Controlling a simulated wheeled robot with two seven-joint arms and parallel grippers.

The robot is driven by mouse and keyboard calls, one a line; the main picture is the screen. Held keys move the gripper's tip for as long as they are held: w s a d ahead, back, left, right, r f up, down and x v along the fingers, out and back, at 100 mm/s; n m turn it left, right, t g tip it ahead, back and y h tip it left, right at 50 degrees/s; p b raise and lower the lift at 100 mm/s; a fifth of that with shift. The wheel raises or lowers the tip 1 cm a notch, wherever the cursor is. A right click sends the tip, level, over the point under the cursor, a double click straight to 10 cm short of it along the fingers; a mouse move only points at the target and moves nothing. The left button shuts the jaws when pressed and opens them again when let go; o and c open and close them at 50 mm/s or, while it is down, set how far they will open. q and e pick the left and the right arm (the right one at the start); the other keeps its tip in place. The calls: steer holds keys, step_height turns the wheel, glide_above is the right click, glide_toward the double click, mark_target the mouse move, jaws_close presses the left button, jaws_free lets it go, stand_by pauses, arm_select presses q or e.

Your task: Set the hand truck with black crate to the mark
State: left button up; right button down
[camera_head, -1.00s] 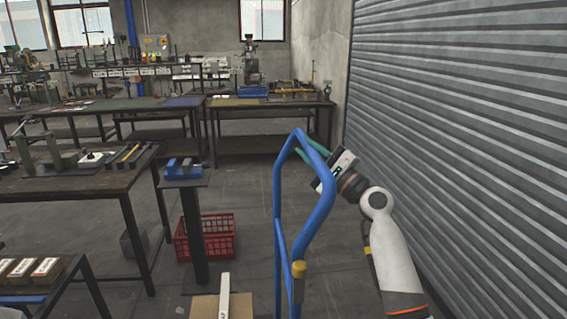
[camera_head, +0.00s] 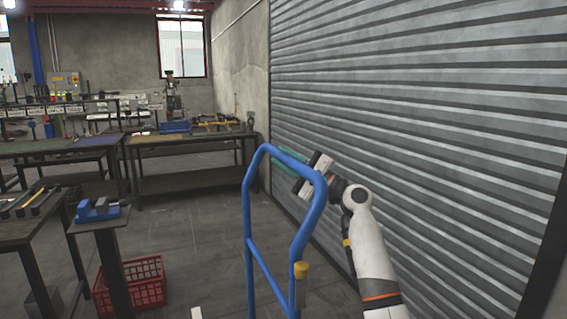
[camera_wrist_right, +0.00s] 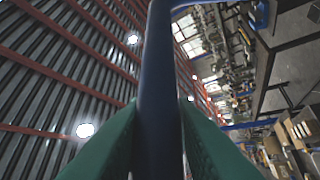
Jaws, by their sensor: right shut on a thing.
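The hand truck's blue tubular frame (camera_head: 248,215) stands upright in the middle of the head view, with a yellow part on its right side. My right gripper (camera_head: 288,161) is shut on the upper part of this frame, its green fingers around the tube. In the right wrist view the blue tube (camera_wrist_right: 157,60) runs between the two green fingers (camera_wrist_right: 157,135). My left gripper is not in view.
A grey roller shutter (camera_head: 420,120) runs close along the right. A red crate (camera_head: 140,285) sits on the floor at left beside a stand with a blue vise (camera_head: 98,210). Workbenches (camera_head: 185,185) stand at the back. The floor (camera_head: 195,235) between is clear.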

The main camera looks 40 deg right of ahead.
steer(key=shift+a, duration=0.1)
steer(key=c, duration=1.2)
jaws_free()
steer(key=shift+w, duration=0.1)
steer(key=b+v, duration=0.3)
steer(key=v, duration=0.9)
steer(key=shift+a, duration=0.1)
